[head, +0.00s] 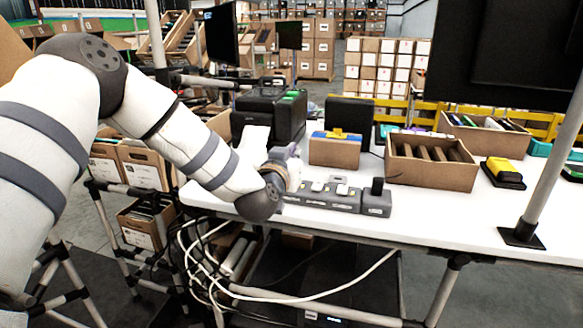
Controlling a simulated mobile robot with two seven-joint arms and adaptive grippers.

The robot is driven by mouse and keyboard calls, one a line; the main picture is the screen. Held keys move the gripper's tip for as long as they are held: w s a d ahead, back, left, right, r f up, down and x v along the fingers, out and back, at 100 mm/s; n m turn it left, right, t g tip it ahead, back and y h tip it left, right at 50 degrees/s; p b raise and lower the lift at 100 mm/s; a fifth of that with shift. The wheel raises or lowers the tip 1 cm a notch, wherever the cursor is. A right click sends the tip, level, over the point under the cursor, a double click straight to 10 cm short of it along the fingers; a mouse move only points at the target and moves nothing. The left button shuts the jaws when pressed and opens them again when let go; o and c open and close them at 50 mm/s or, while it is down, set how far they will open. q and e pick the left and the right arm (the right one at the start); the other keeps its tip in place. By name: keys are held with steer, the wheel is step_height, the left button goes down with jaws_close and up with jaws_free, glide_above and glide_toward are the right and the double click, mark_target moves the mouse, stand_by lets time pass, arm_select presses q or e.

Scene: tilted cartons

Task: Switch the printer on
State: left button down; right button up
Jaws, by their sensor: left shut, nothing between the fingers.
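The printer looks to be the black box-shaped machine (262,122) at the back left of the white table (430,222). It has a small green patch on its top right and a pale sheet or tray at its front. My left arm reaches in from the left, and my left gripper (291,158) is over the table's left part, in front of the printer. It looks shut and empty. The wrist hides part of it, and I cannot tell whether it touches anything. No power switch can be made out. My right gripper is out of view.
A row of dark grey units (345,198) stands along the front edge, close to my left wrist. A small carton (334,152) and a divided open carton (430,172) stand behind. A yellow-topped device (504,172) is at right. A monitor post stands front right. White cables hang below.

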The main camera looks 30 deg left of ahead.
arm_select(q)
steer(key=r+v, duration=0.2)
steer(key=v, duration=0.6)
steer(key=shift+s, duration=0.2)
steer(key=s+d+f+m+g+h, duration=0.1)
steer(key=s+d+f+g, duration=0.2)
steer(key=f, duration=0.5)
steer(key=s+d+f+g+h, duration=0.1)
steer(key=s+f+g, duration=0.1)
steer(key=s+f, duration=0.45)
steer(key=s+d+f+m+g+h, duration=0.1)
steer(key=s+d+f+g+h, duration=0.15)
steer(key=f, duration=0.65)
steer(key=s+f+g, duration=0.3)
steer(key=s+f, duration=0.1)
steer(key=s, duration=0.6)
steer(key=s+f+g, duration=0.4)
steer(key=s, duration=0.6)
steer(key=s+f+g, duration=0.3)
steer(key=s+f, duration=0.1)
steer(key=s, duration=0.6)
steer(key=shift+s+d+y, duration=0.35)
steer(key=shift+s+d, duration=0.05)
steer(key=shift+d, duration=0.05)
steer(key=shift+f+g, duration=0.1)
steer(key=shift+g, duration=0.15)
